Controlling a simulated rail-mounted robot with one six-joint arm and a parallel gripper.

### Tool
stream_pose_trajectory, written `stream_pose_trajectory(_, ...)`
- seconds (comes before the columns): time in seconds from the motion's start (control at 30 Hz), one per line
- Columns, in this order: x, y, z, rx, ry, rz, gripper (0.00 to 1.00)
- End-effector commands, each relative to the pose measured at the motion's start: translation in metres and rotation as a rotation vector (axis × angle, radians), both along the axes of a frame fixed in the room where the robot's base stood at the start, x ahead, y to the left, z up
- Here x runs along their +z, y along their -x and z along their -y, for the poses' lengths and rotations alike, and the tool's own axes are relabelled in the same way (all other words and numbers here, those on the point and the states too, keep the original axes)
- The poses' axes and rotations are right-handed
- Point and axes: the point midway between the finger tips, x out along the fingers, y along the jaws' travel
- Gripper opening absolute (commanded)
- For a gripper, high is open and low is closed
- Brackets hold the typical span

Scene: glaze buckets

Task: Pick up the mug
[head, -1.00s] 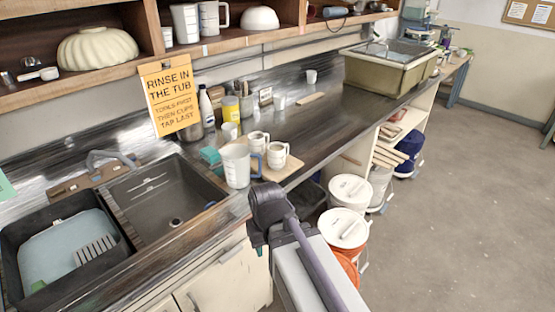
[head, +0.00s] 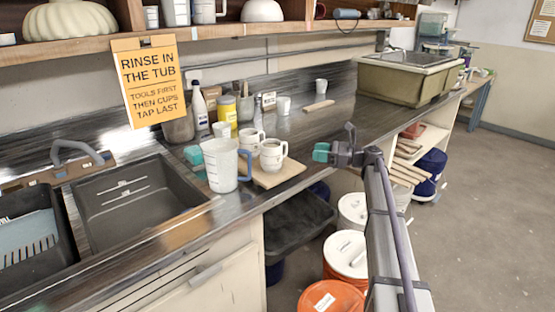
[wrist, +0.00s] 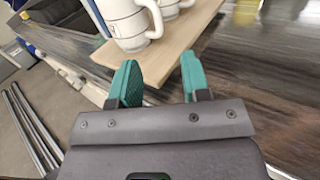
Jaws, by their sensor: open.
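Two white mugs with thin dark bands stand upright on a wooden board (head: 284,177) on the counter. The nearer mug (head: 271,155) has its handle toward the right in the head view; the other mug (head: 250,143) stands just behind it. My gripper (head: 320,152) is to the right of the board, apart from both mugs. In the wrist view my gripper (wrist: 160,80) has its two teal fingers spread with nothing between them. There, one mug (wrist: 128,22) is beyond the left finger, its top cut off by the frame, and part of another mug (wrist: 167,8) shows behind.
A sink (head: 135,205) is at left. Bottles and cups line the back. Lidded buckets (head: 346,252) stand below the counter. Counter right of the board is largely clear.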

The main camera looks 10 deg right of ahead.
Motion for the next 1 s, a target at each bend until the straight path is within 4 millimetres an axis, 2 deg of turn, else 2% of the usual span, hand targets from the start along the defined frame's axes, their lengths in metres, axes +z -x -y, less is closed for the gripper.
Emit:
stream_pose_trajectory(0.2, 0.000, -0.015, -0.039, 0.004, 0.002, 0.001, 0.43)
stream_pose_trajectory(0.43, 0.000, -0.020, -0.051, 0.002, 0.003, 0.002, 0.43)
stream_pose_trajectory(0.7, 0.000, -0.036, -0.093, 0.002, 0.003, 0.002, 0.43)
stream_pose_trajectory(0.9, 0.000, -0.037, -0.095, 0.001, 0.003, 0.003, 0.43)
stream_pose_trajectory(1.0, 0.000, -0.037, -0.095, 0.001, 0.003, 0.003, 0.34)
